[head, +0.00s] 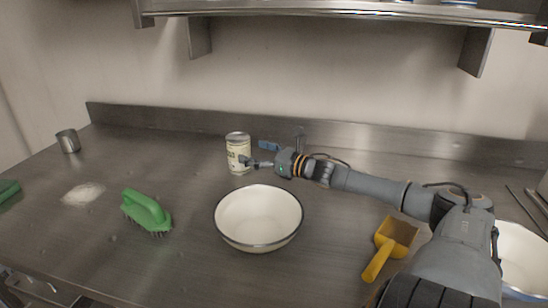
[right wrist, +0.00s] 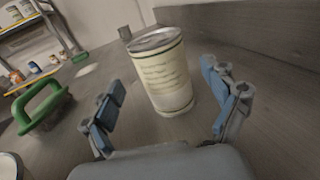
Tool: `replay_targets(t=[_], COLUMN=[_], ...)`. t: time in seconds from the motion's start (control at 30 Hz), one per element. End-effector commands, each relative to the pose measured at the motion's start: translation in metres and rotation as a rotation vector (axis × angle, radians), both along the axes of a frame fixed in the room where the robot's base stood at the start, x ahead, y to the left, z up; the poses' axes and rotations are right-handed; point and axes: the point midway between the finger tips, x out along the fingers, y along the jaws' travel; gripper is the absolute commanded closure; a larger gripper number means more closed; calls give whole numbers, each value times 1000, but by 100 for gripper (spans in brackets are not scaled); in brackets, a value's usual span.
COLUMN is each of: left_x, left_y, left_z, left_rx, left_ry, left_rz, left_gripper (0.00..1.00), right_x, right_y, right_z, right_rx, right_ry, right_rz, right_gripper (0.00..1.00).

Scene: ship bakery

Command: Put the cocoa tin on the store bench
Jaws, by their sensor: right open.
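A cream-coloured tin with dark lettering, the cocoa tin (head: 238,154), stands upright on the steel bench behind the white bowl. My right gripper (head: 256,161) reaches it from the right. In the right wrist view the tin (right wrist: 161,75) stands between and just ahead of the two open blue-padded fingers of the right gripper (right wrist: 166,108). Gaps show on both sides, and no grip is seen. My left gripper is not in view. I cannot tell which surface is the store bench.
A white bowl (head: 258,241) stands in front of the tin. A green brush (head: 147,211), a flour patch (head: 84,194) and a metal cup (head: 68,141) lie to the left. A yellow scoop (head: 395,236) is at right. A shelf (head: 340,12) overhangs the back.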

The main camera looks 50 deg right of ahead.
Motion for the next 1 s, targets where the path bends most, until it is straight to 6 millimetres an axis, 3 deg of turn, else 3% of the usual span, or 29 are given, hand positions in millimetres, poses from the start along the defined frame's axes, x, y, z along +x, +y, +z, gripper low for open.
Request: replay_targets(t=[0.6, 1.0], left_x=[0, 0], left_y=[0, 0], left_z=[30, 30], left_rx=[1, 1], left_ry=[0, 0], left_rz=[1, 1], left_gripper=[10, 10], right_x=[-60, -64], right_y=[-10, -11], right_z=[1, 1], right_rx=[0, -1], right_ry=[0, 0], right_rz=[0, 0], right_gripper=[14, 14])
